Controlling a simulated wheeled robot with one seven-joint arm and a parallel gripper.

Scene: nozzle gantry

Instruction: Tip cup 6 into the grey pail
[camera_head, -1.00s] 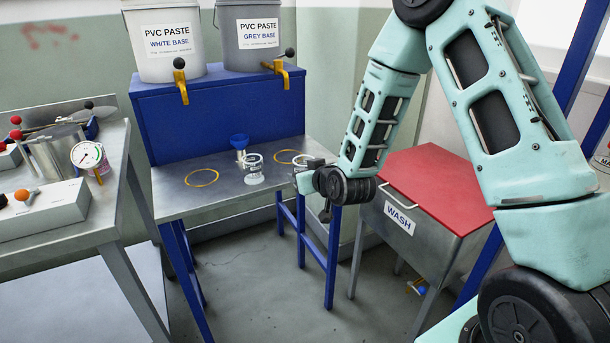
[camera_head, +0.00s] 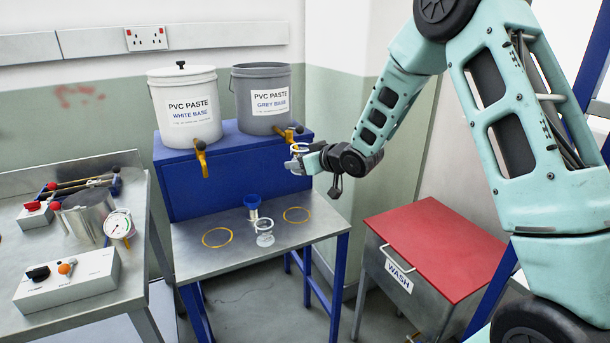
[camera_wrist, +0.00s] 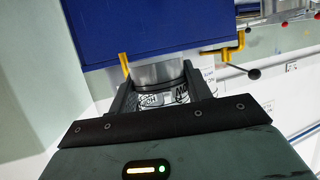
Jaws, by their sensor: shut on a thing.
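The grey pail (camera_head: 264,119), labelled PVC PASTE GREY BASE, stands on the blue stand beside the white pail. My gripper (camera_head: 304,155) is in front and to the right of it, below its rim, shut on a small clear cup (camera_head: 297,147). In the wrist view the cup (camera_wrist: 161,97) sits between the two fingers of my gripper (camera_wrist: 160,96). It has dark handwriting, but I cannot read a number. The cup looks roughly upright in the head view. Its contents are not clear. Another clear cup (camera_head: 264,238) stands on the bench.
The white pail (camera_head: 186,110) has a lid with a black knob. Yellow taps (camera_head: 201,160) stick out in front of the stand. A red-topped wash cabinet (camera_head: 440,245) is at right.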

